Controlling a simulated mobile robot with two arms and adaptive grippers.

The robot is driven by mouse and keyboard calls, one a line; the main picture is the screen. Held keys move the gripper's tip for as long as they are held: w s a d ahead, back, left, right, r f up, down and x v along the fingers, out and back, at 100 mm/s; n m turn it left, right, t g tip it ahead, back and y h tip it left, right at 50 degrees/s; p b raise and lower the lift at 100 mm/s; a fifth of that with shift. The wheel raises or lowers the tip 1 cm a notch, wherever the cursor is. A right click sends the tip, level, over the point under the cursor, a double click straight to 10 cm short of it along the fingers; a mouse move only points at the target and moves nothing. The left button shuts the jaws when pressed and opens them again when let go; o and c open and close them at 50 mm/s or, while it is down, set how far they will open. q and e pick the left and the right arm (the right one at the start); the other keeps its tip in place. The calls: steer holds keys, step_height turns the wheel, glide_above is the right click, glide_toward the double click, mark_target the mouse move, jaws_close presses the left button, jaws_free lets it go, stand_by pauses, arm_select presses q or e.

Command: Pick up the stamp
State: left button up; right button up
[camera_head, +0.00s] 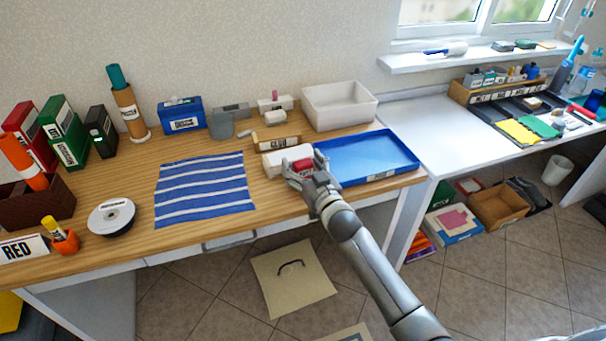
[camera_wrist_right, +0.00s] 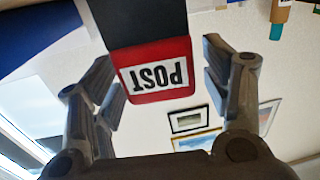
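The stamp is a red block with a white POST label and a black part. In the head view the stamp (camera_head: 303,165) shows as a small red patch by a white block (camera_head: 274,163) on the wooden table. In the right wrist view the stamp (camera_wrist_right: 157,72) lies between the fingers, its label upside down. My right gripper (camera_head: 308,172) is at the stamp. In the wrist view the right gripper (camera_wrist_right: 163,90) has its fingers apart on both sides of it, with a gap on the right. Contact on the left side is unclear. My left gripper is not in view.
A blue tray (camera_head: 365,160) lies close to the right of the gripper, with a white bin (camera_head: 340,105) behind. A glue box (camera_head: 276,144) is just behind the white block. A blue striped cloth (camera_head: 204,188) lies to the left. The table's front edge runs below the gripper.

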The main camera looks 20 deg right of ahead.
steer(key=c, duration=0.9)
steer(key=shift+r, duration=0.1)
steer(key=shift+r, duration=0.5)
step_height(320, 180, up, 2)
steer(key=shift+r, duration=0.25)
steer(key=s+a+r, duration=0.1)
steer(key=s+r, duration=0.2)
steer(key=s, duration=0.1)
steer(key=s+r, duration=0.3)
steer(key=s, duration=0.2)
steer(key=s+a+r, duration=0.1)
steer(key=s+r, duration=0.2)
steer(key=s, duration=0.1)
steer(key=shift+s+a+r, duration=0.2)
steer(key=shift+s+a, duration=0.1)
steer(key=shift+s, duration=0.1)
steer(key=shift+o, duration=1.4)
steer(key=shift+w, duration=0.1)
steer(key=shift+c, duration=0.5)
